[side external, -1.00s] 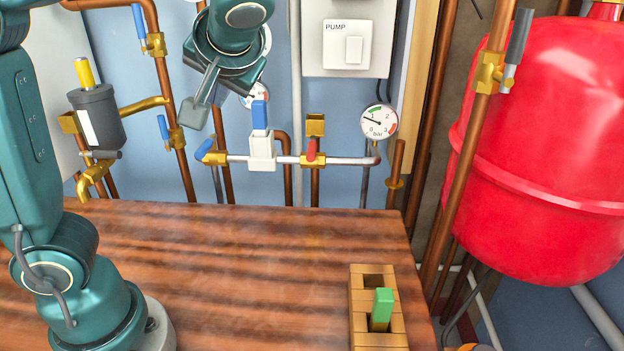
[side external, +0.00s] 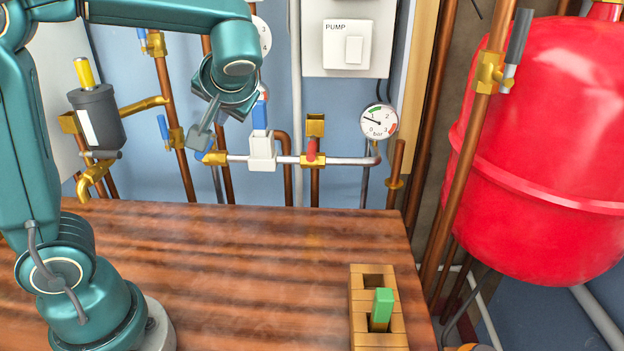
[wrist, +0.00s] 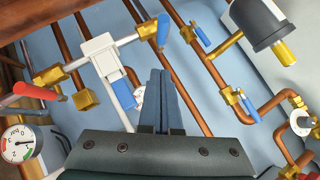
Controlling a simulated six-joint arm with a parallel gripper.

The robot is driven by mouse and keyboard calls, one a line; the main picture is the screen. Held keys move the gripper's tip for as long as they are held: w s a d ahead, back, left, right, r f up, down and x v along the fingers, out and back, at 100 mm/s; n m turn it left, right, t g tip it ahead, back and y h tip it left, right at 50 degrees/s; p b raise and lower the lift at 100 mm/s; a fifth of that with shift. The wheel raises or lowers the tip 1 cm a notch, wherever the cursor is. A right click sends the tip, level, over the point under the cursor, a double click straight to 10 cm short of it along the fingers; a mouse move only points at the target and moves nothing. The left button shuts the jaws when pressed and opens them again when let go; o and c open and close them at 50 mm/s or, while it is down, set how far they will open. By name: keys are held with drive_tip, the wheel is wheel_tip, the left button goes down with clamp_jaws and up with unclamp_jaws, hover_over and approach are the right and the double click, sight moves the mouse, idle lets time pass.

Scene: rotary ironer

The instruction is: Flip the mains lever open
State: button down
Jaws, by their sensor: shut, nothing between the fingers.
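No lever carries a readable "mains" label, so I cannot tell which is meant. A white valve block (side external: 262,152) on a horizontal pipe has an upright blue lever (side external: 260,115); in the wrist view this blue lever (wrist: 123,94) is just left of my fingers. A brass valve at the pipe's left end has a tilted blue handle (side external: 207,150), also in the wrist view (wrist: 163,30). A red handle (side external: 311,149) sits right of the white block. My gripper (side external: 195,139) is shut and empty, pointing down near the tilted blue handle, overlapping it in the side view; contact is unclear. Its fingers (wrist: 160,76) are together.
More blue-handled valves (side external: 163,128) sit on copper pipes at left, near a dark cylinder (side external: 97,115). A pressure gauge (side external: 379,121), pump switch (side external: 349,45) and red tank (side external: 545,150) are to the right. A wooden block with a green peg (side external: 383,306) stands on the mostly clear table (side external: 230,270).

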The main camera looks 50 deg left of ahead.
drive_tip(key=s+a+f, duration=0.1)
drive_tip(key=a+f, duration=0.2)
drive_tip(key=f, duration=0.1)
drive_tip(key=shift+a+f, duration=0.25)
drive_tip(key=shift+f, duration=0.15)
drive_tip(key=shift+s+a+m+t+h, duration=0.35)
drive_tip(key=shift+s+m+t, duration=0.2)
drive_tip(key=shift+m+t, duration=0.4)
drive_tip(key=shift+s+a+m+t+h, duration=0.25)
drive_tip(key=shift+s+a+m+t, duration=0.1)
drive_tip(key=shift+m, duration=0.3)
drive_tip(key=a, duration=0.1)
drive_tip(key=s+a, duration=0.1)
drive_tip(key=a, duration=0.1)
drive_tip(key=s+a, duration=0.1)
drive_tip(key=a, duration=0.1)
drive_tip(key=shift+a, duration=0.25)
drive_tip(key=shift+w, duration=0.1)
drive_tip(key=shift+w+d, duration=0.35)
drive_tip(key=shift+w, duration=0.35)
